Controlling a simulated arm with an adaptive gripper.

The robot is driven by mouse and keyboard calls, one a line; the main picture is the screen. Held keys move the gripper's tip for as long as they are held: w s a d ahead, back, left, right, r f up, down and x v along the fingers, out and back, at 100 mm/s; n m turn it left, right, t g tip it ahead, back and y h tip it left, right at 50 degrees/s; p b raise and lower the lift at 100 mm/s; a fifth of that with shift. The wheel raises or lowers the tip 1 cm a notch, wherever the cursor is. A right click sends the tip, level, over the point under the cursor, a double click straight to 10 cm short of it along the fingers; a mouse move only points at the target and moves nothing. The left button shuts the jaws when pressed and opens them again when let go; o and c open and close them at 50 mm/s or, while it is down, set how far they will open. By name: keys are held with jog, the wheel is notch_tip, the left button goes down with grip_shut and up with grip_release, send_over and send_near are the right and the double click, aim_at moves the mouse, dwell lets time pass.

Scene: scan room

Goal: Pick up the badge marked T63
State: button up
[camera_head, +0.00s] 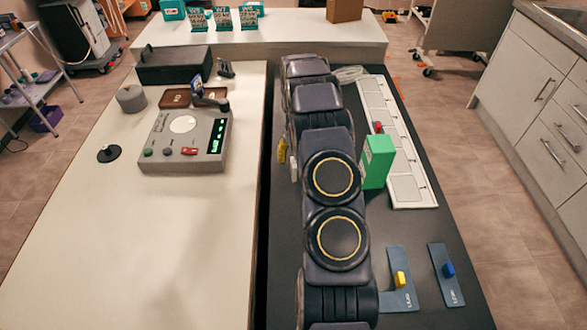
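Several small teal-framed cards with printed faces stand upright in a row on the far counter: a left card (198,20), a middle card (222,17) and a right card (248,19). Their markings are too small to read, so I cannot tell which is T63. My arm stretches from the bottom middle toward the far counter, over the dark bench (285,245). Its far end is short of the counter and to the right of the cards. I cannot make out my gripper's fingers.
A grey console (215,155) with a green display, a black box (174,65) and a dark puck (109,154) sit on the pale left table (130,250). A green box (378,161), a white tray strip (409,188) and blue plates (400,268) lie right of my arm.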

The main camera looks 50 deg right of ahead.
jog(key=f, duration=0.4)
jog(key=shift+s+a+f, duration=0.1)
jog(key=shift+a+f, duration=0.1)
grip_shut()
